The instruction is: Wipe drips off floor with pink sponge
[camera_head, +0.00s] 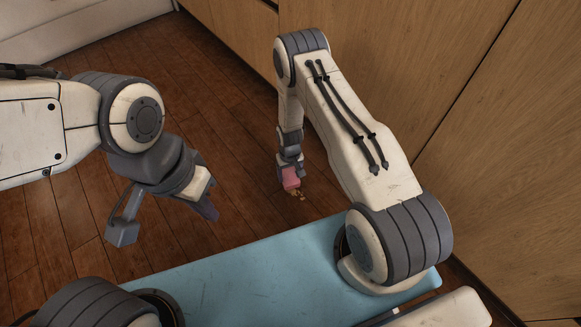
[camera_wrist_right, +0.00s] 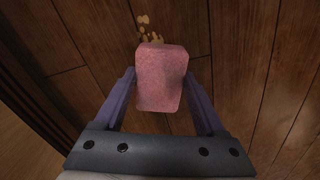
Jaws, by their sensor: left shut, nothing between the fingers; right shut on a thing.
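The pink sponge (camera_head: 291,183) is held low at the floor by my right gripper (camera_head: 288,172). In the right wrist view the sponge (camera_wrist_right: 160,78) sits between the two purple fingers of the right gripper (camera_wrist_right: 160,90), which is shut on it. Yellowish drips (camera_head: 299,195) lie on the wooden floor beside the sponge. In the right wrist view the drips (camera_wrist_right: 147,30) show just beyond the sponge's far edge; any under it are hidden. I cannot tell if the sponge touches the floor. My left gripper (camera_head: 165,218) is shut and empty, above the floor at the left.
Wooden cabinet fronts (camera_head: 480,130) rise along the right and back. A pale panel (camera_head: 70,25) stands at the top left. The brown plank floor (camera_head: 215,115) is clear between my arms.

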